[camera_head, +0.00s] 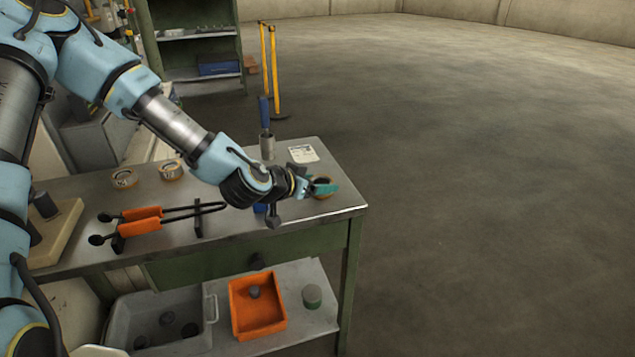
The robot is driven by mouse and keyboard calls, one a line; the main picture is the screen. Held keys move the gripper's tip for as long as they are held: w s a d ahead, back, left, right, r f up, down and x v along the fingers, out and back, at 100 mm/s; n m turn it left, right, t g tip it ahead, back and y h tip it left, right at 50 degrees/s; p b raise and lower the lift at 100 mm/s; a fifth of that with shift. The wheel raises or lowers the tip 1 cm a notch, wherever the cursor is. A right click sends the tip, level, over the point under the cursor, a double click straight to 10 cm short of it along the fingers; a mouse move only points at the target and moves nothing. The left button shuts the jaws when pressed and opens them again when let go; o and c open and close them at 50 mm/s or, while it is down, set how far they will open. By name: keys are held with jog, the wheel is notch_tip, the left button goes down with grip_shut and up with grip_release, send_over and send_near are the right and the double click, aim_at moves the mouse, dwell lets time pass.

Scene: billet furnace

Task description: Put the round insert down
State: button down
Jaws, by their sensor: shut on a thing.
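A round insert (323,194), copper-brown at the rim with a dark middle, is at the right end of the metal workbench (285,225). My gripper (320,186) reaches over the bench from the left and is shut on this insert, its teal fingertips across it. The fingers hide part of the insert. I cannot tell whether its underside touches the bench top. Two similar round pieces, one (125,178) at the left and one (171,170) beside it, lie on the back left of the bench.
Orange-handled tongs (140,222) rest on black stands at front. A blue-handled tool stands in a metal cup (267,147) at the back, near a paper label (303,154). The lower shelf holds a grey bin (207,335), an orange bin (236,310) and a green-grey cylinder (312,296). Floor at right is clear.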

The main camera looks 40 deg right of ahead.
jog(key=shift+f, duration=0.1)
grip_release()
jog(key=shift+r, duration=0.25)
jog(key=v, duration=0.9)
jog(key=shift+a+r+p, duration=0.25)
jog(key=shift+r+p, duration=0.05)
jog(key=p+v, duration=0.2)
jog(key=p, duration=0.2)
jog(key=shift+s+f, duration=0.1)
jog(key=shift+a, duration=0.2)
jog(key=shift+f, duration=0.1)
